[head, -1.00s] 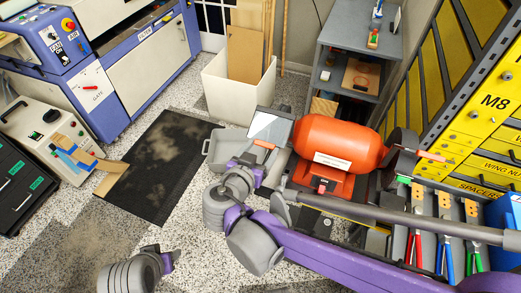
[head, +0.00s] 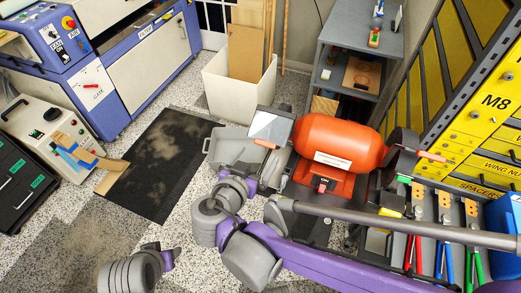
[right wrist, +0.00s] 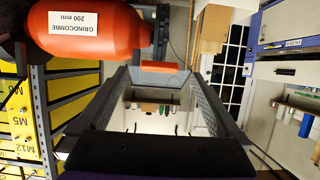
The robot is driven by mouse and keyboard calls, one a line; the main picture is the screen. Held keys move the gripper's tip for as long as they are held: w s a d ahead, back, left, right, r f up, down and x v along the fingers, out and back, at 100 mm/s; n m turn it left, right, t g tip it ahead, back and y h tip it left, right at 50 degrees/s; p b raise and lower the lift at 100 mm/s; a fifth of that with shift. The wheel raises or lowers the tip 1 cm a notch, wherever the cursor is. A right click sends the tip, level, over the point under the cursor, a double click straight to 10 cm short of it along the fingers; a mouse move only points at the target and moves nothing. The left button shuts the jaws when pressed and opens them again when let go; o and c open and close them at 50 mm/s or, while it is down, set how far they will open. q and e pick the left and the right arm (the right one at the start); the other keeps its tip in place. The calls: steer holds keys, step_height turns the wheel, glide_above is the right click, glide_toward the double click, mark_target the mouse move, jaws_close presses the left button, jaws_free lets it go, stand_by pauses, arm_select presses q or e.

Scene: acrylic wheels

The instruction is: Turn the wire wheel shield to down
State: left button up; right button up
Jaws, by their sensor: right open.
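The orange bench grinder (head: 340,143) has a flat, see-through shield (head: 271,127) at its left end. A short orange handle (head: 265,144) sits on the shield's lower edge. A second shield with an orange handle (head: 432,156) is at the right end; no label tells which is the wire wheel's. My right gripper (head: 268,166) is just below the left handle. In the right wrist view, the right gripper (right wrist: 158,80) is open, and the orange handle (right wrist: 160,66) shows between and beyond its fingertips. I cannot tell any contact.
A grey tray (head: 236,145) lies beside the grinder on the left. A grey shelf (head: 335,50) stands behind it. Yellow drawers (head: 490,103) and several hanging pliers (head: 443,250) are on the right.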

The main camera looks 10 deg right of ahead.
steer(key=v, duration=0.7)
steer(key=shift+f, duration=0.1)
steer(key=s+d+f+n+g+y+p, duration=0.3)
steer(key=s+d, duration=0.1)
steer(key=d, duration=0.2)
steer(key=s+d+f+n+g+y+p, duration=0.2)
steer(key=s+d+f+n+y+p, duration=0.1)
steer(key=d, duration=0.4)
steer(key=shift+s+f+n+g+y, duration=0.4)
steer(key=shift+s+f+y, duration=0.05)
steer(key=shift+f+y, duration=0.35)
steer(key=shift+d, duration=0.1)
